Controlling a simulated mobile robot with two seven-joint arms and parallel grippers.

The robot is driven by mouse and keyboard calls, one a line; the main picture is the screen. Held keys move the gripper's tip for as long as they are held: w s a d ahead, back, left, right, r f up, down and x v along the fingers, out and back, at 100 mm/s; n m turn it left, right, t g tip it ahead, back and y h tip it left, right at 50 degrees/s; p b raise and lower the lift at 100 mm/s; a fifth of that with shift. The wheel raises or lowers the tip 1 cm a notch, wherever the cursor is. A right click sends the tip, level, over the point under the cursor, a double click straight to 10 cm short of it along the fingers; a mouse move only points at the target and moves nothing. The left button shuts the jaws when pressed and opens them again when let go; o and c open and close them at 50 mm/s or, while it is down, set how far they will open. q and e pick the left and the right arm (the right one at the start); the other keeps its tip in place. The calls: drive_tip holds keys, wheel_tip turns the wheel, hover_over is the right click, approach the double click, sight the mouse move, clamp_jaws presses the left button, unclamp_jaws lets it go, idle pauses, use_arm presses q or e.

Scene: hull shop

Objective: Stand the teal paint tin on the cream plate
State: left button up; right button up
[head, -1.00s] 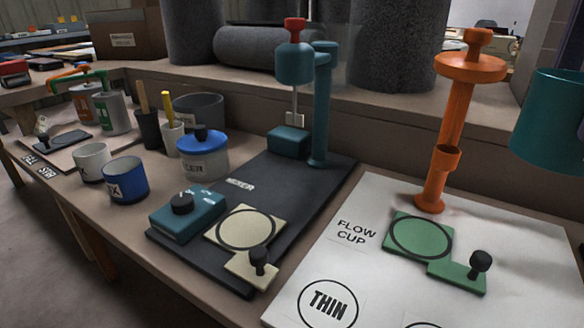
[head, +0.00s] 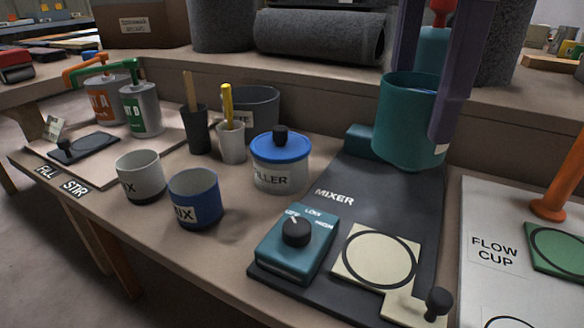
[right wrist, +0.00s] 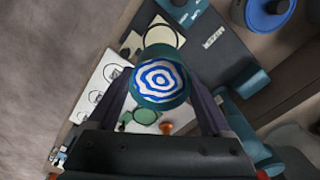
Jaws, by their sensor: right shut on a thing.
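The teal paint tin (head: 403,128) is held upright between the fingers of my right gripper (head: 425,95), which is shut on it. In the head view it appears over the back of the dark mixer board, behind the cream plate. In the right wrist view I look into the open tin (right wrist: 160,80), with blue and white rings inside. The cream plate (head: 347,273) lies flat and empty on the board, with a black ring and a black-knobbed tab. In the right wrist view the tin partly covers the cream plate (right wrist: 173,36). My left gripper is out of view.
The teal mixer control box (head: 285,258) sits left of the plate. The blue-lidded filler pot (head: 281,170) and blue cup (head: 195,200) stand farther left. The mixer's red-topped head (head: 440,12) is partly hidden behind my gripper. A green plate (head: 555,246) and orange stand (head: 556,205) are right.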

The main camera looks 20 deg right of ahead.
wheel_tip(320, 180, down, 14)
drive_tip(key=b, duration=0.4)
drive_tip(key=shift+f, duration=0.45)
drive_tip(key=shift+f, duration=0.15)
drive_tip(key=o, duration=1.5)
drive_tip(key=shift+c, duration=0.2)
